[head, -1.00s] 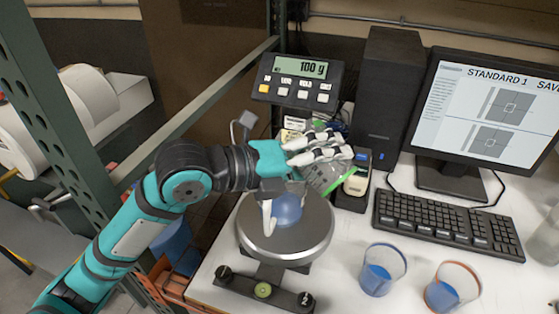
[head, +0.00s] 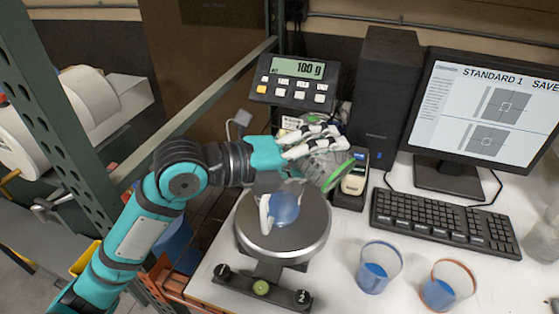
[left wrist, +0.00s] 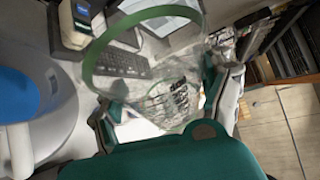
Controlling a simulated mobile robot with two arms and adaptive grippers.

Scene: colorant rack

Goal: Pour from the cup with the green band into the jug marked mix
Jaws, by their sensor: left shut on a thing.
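My left gripper (head: 322,152) is shut on a clear cup with a green band (head: 338,172), above and to the right of the jug. The cup is tilted, its green-banded end low and to the right. In the left wrist view the cup (left wrist: 150,95) is see-through between the fingers, and I see no coloured liquid in it. The jug (head: 284,208), with a white handle and blue contents, stands on the scale's round plate, partly hidden by the gripper. The jug also shows at the left edge of the left wrist view (left wrist: 35,125). I cannot read its mark. No stream shows.
The scale's plate (head: 260,240) sits below, its display (head: 298,68) reading about 100 g. A blue-banded cup (head: 375,272) and an orange-banded cup (head: 445,290), both with blue liquid, stand at the front right. A keyboard (head: 442,222) and monitor (head: 490,110) are behind them.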

